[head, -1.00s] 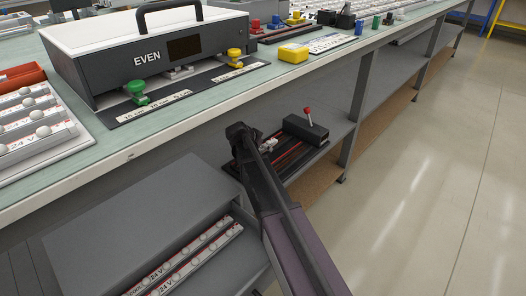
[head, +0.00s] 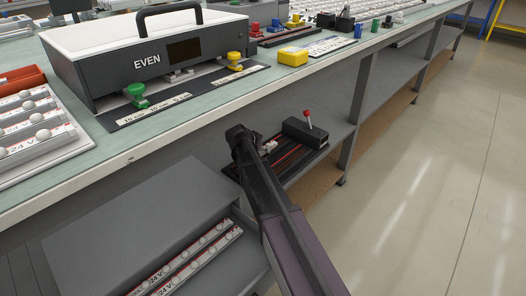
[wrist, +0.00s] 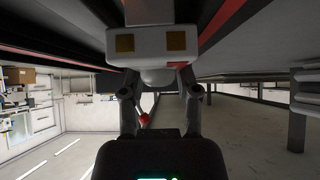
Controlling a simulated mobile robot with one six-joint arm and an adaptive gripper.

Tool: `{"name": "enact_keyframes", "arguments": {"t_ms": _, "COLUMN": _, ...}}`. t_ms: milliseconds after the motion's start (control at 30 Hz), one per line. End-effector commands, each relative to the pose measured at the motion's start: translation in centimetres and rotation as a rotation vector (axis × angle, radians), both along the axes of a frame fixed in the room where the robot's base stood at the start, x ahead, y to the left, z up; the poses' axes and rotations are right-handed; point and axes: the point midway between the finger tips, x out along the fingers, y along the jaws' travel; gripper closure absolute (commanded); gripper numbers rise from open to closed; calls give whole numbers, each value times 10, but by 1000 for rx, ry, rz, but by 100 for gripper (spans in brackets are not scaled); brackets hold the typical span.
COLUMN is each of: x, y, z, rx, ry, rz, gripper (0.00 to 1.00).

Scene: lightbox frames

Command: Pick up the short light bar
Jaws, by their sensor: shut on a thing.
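In the wrist view, a white block (wrist: 151,42) with two gold square contacts and a small red mark shows end-on, with a rounded white part below it. It looks like the end of a light bar; its length is hidden by the view. My gripper (wrist: 160,84) has one finger on each side and is shut on it. In the head view, my arm reaches toward the lower shelf, and its fingers and the held bar cannot be made out clearly. Several light bars (head: 190,262) marked 24 V lie in a grey open-fronted housing at the lower left.
A black fixture (head: 307,132) with a red-knobbed lever sits on the lower shelf beside my arm. The bench above carries a tester (head: 150,62) marked EVEN, a yellow block (head: 292,57) and a tray of bars (head: 35,135). The floor at right is clear.

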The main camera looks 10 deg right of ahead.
Motion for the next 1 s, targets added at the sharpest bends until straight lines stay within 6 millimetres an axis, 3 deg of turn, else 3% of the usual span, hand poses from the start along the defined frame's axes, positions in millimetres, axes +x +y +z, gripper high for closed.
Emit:
{"name": "enact_keyframes", "arguments": {"t_ms": 367, "x": 0, "y": 0, "z": 5, "rx": 1, "ry": 1, "rz": 0, "gripper": 100}}
{"name": "enact_keyframes", "arguments": {"t_ms": 833, "x": 0, "y": 0, "z": 39, "rx": 0, "ry": 0, "rz": 0, "gripper": 100}}
{"name": "enact_keyframes", "arguments": {"t_ms": 1000, "x": -40, "y": -4, "z": 39, "rx": 0, "ry": 0, "rz": 1, "gripper": 100}}
